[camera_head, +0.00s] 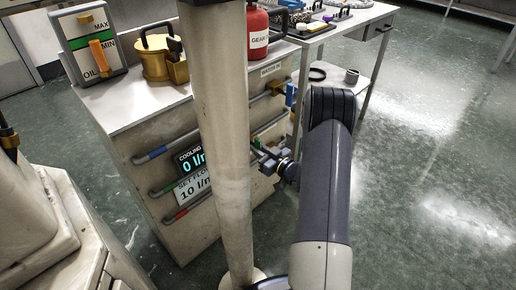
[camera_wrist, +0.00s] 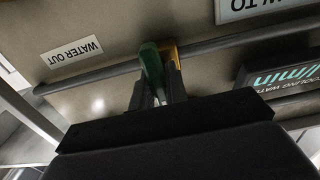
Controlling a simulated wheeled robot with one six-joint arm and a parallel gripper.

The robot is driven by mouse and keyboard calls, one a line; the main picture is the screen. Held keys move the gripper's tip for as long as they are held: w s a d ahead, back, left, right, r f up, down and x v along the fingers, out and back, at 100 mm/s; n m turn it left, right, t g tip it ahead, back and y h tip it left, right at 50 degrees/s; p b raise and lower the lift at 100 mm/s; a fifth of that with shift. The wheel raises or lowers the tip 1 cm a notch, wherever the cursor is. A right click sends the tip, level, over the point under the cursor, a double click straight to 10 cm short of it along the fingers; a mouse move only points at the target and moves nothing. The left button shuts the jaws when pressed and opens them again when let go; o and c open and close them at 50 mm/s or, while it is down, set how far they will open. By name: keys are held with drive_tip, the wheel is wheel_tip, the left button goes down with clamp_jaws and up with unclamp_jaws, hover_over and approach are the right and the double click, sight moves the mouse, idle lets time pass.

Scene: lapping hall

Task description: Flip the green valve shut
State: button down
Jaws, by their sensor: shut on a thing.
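The green valve's handle (camera_wrist: 151,66) shows in the wrist view at top centre, between the fingers of my gripper (camera_wrist: 158,92). The gripper is shut on the handle; the fingers hide its lower end. Its brass body (camera_wrist: 170,54) sits right beside the handle on a grey pipe (camera_wrist: 215,45). In the picture the handle slants across the line of the pipe. In the head view my gripper (camera_head: 266,156) reaches the cabinet's pipe side, right of my column; the handle is small there and mostly hidden.
A blue-handled valve (camera_head: 291,94) sits on the upper pipe. A cooling water display (camera_head: 190,160) reads 0 and a set flow sign (camera_head: 193,186) reads 10. An oil gauge (camera_head: 88,45), a brass can (camera_head: 163,60) and a red can (camera_head: 258,32) stand on top. Floor at right is clear.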

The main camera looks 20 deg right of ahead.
drive_tip(key=shift+m, duration=0.3)
drive_tip(key=c, duration=1.4)
unclamp_jaws()
drive_tip(key=shift+c, duration=0.2)
drive_tip(key=shift+s, duration=0.1)
drive_tip(key=p+v, duration=0.2)
drive_tip(key=v, duration=0.8)
drive_tip(key=shift+s+d, duration=0.15)
drive_tip(key=shift+s, duration=0.2)
drive_tip(key=shift+w+f, duration=0.1)
drive_tip(key=b+x, duration=0.2)
drive_tip(key=x, duration=0.9)
